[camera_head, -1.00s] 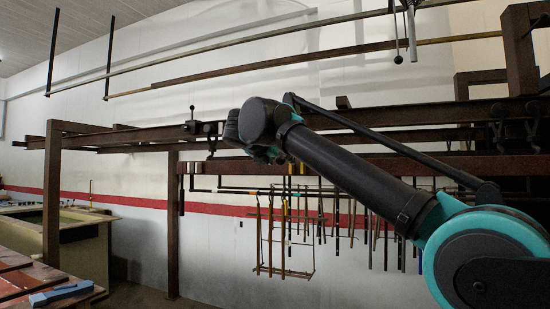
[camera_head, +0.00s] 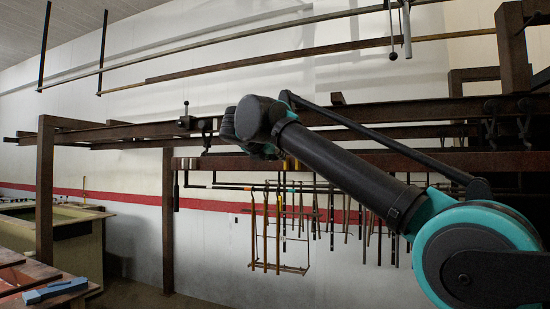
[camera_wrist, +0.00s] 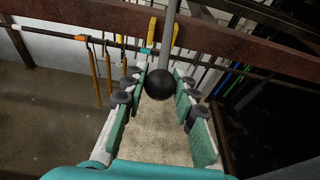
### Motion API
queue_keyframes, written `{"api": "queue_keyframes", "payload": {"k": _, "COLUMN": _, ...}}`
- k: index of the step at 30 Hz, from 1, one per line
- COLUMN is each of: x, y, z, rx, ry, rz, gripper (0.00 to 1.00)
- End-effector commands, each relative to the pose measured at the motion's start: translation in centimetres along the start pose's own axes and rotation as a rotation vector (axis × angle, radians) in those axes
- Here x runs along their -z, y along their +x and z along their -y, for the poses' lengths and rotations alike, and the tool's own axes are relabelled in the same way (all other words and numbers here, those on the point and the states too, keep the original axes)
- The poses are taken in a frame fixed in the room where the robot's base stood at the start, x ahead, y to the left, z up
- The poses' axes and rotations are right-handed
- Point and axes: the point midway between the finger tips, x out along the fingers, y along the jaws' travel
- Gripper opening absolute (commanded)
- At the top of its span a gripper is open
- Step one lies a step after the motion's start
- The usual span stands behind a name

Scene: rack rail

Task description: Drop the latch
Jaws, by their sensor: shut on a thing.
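A grey rod ending in a black ball (camera_wrist: 160,84) hangs down between the two teal-padded fingers of my gripper (camera_wrist: 164,72) in the wrist view. My gripper is shut on this ball-ended lever near its lower end. In the head view my gripper is mostly hidden behind my wrist, in front of the lower brown beam. A dark latch-like fitting with an upright ball-topped lever (camera_head: 186,113) sits on the upper rail, left of my wrist. Which of these parts is the latch, I cannot tell for sure.
A brown beam (camera_wrist: 100,18) crosses just beyond my fingers, with two yellow uprights (camera_wrist: 151,31) by the rod. Several rods and tools hang from a bar (camera_head: 230,187) below. A brown post (camera_head: 168,220) stands left. Ball-ended rods hang overhead (camera_head: 392,40).

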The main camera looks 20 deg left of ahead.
Motion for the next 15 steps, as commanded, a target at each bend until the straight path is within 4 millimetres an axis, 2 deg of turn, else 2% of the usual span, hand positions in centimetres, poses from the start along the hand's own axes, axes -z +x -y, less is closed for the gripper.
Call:
{"api": "queue_keyframes", "payload": {"k": 7, "x": 0.2, "y": 0.2, "z": 0.0, "rx": 0.0, "ry": 0.0, "rz": 0.0, "gripper": 0.11}}
{"api": "queue_keyframes", "payload": {"k": 15, "x": 1.7, "y": 2.0, "z": 0.0, "rx": 0.001, "ry": 0.0, "rz": 0.0, "gripper": 0.11}}
